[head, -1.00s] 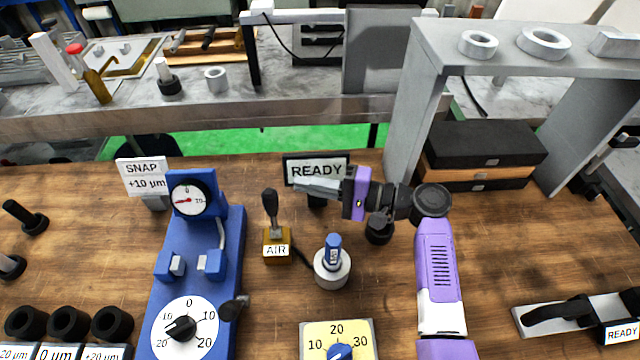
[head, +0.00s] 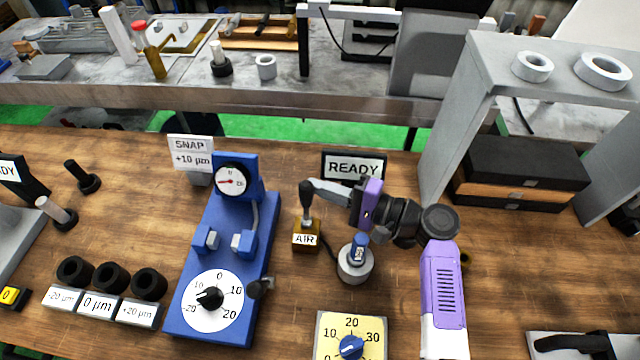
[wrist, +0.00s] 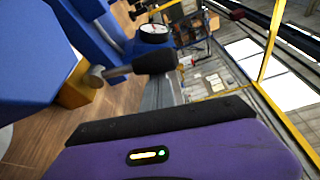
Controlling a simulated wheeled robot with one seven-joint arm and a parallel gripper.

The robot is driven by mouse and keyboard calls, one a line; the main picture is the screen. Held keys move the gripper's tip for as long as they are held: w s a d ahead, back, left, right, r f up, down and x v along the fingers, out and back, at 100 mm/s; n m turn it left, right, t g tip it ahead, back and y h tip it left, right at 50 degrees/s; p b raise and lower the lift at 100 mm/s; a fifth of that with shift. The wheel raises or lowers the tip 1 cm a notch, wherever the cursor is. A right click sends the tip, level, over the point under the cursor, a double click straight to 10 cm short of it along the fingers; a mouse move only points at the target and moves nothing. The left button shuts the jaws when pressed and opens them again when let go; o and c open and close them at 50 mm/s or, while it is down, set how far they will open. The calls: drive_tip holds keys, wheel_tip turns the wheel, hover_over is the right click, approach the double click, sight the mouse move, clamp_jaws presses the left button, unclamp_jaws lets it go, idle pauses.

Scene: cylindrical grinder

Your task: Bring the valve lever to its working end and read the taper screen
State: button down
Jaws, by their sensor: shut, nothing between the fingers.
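The valve lever (head: 306,196) has a black handle on a brass block labelled AIR (head: 306,236). It stands close to upright in the head view. My gripper (head: 314,186) is shut and empty, its fingertips at the right side of the handle's top; whether they touch it I cannot tell. In the wrist view the black handle (wrist: 155,61) lies just beyond the grey finger (wrist: 164,95). The screen (head: 353,167) behind my gripper reads READY; its lower edge is partly covered by my gripper.
A blue gauge stand (head: 225,255) with a dial is left of the lever. A blue-topped plug in a grey ring (head: 356,264) stands close to its right, below my gripper. A yellow dial box (head: 351,335) is in front. A SNAP sign (head: 190,153) reads +10 µm.

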sight(311, 196)
drive_tip(key=shift+s+f, duration=0.1)
drive_tip(key=s+n+b, duration=0.1)
drive_tip(key=n+b, duration=0.1)
drive_tip(key=b, duration=0.2)
drive_tip(key=shift+s+y, duration=0.4)
drive_tip(key=shift+s+r+n+b, duration=0.2)
drive_tip(key=shift+s+n+b, duration=0.1)
drive_tip(key=shift+n+b, duration=0.15)
drive_tip(key=shift+s+r, duration=0.35)
drive_tip(key=shift+s, duration=0.1)
drive_tip(key=shift+w+a, duration=0.1)
